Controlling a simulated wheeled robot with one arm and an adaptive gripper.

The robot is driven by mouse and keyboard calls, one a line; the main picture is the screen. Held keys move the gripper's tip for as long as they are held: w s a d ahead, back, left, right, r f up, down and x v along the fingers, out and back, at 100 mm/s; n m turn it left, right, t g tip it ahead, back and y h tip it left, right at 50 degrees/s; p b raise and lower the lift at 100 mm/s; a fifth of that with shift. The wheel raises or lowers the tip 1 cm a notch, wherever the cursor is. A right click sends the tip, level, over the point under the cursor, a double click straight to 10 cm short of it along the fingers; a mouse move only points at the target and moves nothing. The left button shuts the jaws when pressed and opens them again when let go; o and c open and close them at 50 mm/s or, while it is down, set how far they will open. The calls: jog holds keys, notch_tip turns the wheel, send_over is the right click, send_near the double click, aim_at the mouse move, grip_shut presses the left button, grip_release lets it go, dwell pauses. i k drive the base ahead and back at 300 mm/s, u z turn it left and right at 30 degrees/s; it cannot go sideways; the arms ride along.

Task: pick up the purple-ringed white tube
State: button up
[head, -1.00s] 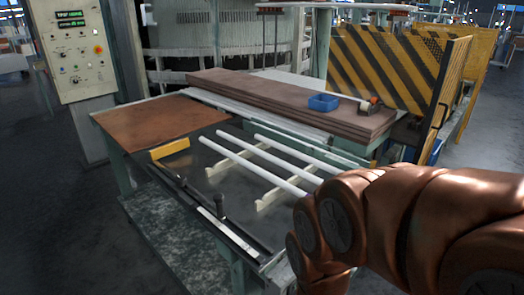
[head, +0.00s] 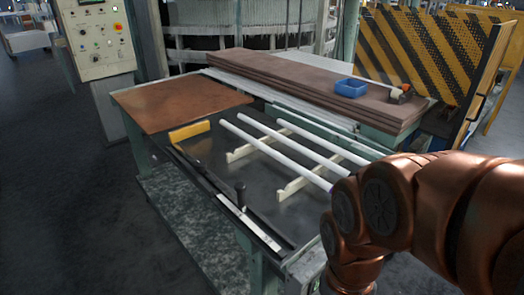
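Three white tubes lie side by side, slanting across two cream notched supports on the dark worktable (head: 205,165). The left tube (head: 275,152), the middle tube (head: 295,145) and the right tube (head: 326,142) are apart from each other. The near ends of the tubes are close to or behind my copper-coloured arm in this view. My gripper is out of view, so its distance from the tubes cannot be told.
A yellow block (head: 190,132) and a dark rail with an upright handle (head: 240,195) line the table's left side. A brown sheet (head: 180,102) covers the far left corner. Behind are stacked brown boards (head: 290,82) with a blue bin (head: 351,88). A striped barrier (head: 430,55) stands right.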

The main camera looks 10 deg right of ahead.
aim_at(322, 182)
jog(key=u, duration=4.05)
jog(key=k, duration=1.8)
jog(key=z, duration=1.35)
